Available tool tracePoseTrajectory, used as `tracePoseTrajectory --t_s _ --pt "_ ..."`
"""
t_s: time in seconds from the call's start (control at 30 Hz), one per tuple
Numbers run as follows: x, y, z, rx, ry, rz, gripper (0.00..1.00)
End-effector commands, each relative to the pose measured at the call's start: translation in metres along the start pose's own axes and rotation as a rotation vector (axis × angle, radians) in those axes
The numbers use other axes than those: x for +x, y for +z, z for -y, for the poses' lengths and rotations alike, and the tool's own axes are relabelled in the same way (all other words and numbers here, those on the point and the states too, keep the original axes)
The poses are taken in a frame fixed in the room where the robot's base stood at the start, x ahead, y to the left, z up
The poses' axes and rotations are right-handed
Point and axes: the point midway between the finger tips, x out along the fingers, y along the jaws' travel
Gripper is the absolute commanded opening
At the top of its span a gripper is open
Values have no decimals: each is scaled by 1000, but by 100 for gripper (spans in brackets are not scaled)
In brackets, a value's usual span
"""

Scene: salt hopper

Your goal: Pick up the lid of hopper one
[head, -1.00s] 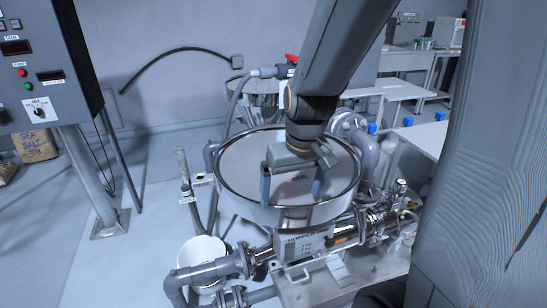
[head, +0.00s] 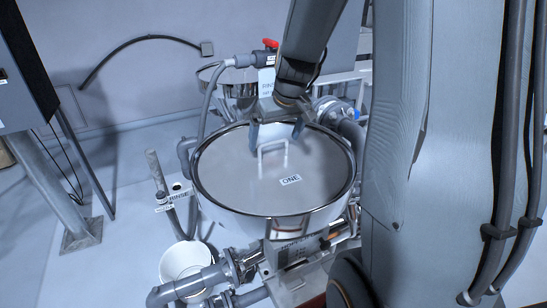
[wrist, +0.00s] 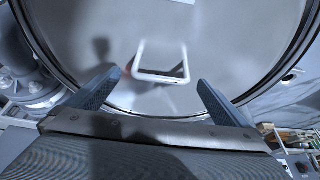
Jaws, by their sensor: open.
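The lid (head: 235,185) of hopper one is a round, flat, grey metal disc with a white "ONE" label (head: 291,180). It lies on the hopper (head: 300,225). A pale loop handle (head: 259,152) stands up from its top, and it also shows in the wrist view (wrist: 162,77). My gripper (head: 276,138) is open and empty above the far half of the lid, close to the handle. In the wrist view its two blue-grey fingers (wrist: 160,80) are spread wide, and the handle appears between and just beyond their tips. I see no contact with the handle.
A second metal hopper (head: 235,78) stands behind, with a red-handled valve (head: 271,43) and a hose near it. Grey pipes (head: 195,285) and a white bucket (head: 187,260) are at the front left. Open floor lies to the left.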

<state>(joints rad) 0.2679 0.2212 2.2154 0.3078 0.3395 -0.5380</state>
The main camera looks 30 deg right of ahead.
Motion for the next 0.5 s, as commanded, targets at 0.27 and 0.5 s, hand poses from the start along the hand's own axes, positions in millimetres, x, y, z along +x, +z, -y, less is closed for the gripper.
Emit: tracePoseTrajectory --t_s 0.27,0.5 --pt "29 1 1 3 1 0 100" --pt "31 1 1 2 1 0 100"
